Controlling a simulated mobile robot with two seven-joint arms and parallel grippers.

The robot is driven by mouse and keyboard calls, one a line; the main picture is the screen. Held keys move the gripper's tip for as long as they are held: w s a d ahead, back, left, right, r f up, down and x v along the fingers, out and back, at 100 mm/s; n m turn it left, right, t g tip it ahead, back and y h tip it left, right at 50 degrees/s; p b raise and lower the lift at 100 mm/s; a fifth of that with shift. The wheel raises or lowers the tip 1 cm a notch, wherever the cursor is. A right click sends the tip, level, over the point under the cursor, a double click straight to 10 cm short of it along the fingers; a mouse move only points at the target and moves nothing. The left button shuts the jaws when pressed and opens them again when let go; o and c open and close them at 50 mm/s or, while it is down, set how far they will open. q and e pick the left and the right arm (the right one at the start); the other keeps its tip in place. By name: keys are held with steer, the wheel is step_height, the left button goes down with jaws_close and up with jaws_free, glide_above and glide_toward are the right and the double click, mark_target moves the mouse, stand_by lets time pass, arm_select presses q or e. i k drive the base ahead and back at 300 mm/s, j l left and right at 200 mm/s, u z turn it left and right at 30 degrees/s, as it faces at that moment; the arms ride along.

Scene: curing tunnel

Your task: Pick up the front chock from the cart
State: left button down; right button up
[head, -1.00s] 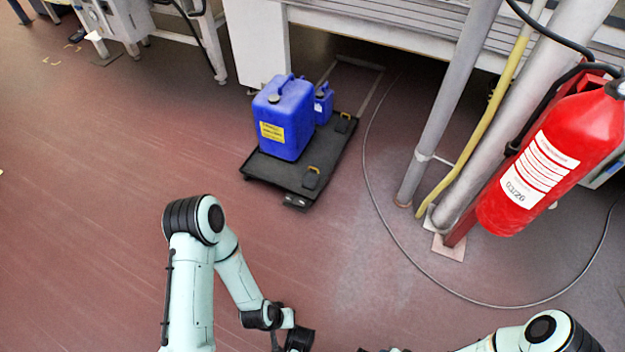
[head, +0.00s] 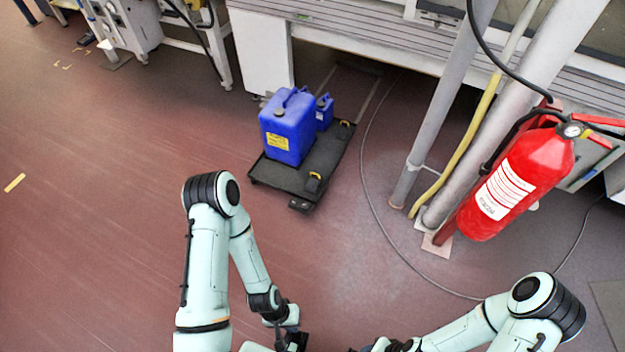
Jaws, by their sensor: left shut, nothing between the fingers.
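The low black cart (head: 272,177) stands on the floor in the upper middle of the head view. On its near right corner sits a small black block with a yellow handle, which looks like the front chock (head: 314,182). A similar block, perhaps another chock (head: 345,124), is at the cart's far right corner. My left gripper (head: 293,343) is at the bottom edge, shut and empty, well short of the cart. My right gripper (head: 372,348) is mostly cut off by the bottom edge, so its jaws cannot be made out.
A large blue canister (head: 287,125) and a smaller blue one (head: 324,112) stand on the cart. To the right are a grey post (head: 440,110), a yellow hose (head: 470,140) and a red fire extinguisher (head: 510,190). A cable (head: 385,225) curves across the floor. Floor left of the cart is clear.

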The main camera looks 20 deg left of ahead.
mark_target(314, 182)
steer(key=i+j+u, duration=0.4)
steer(key=i+j, duration=0.45)
steer(key=j, duration=0.15)
steer(key=i+j+u, duration=0.4)
steer(key=i+j, duration=0.35)
steer(key=i, duration=0.2)
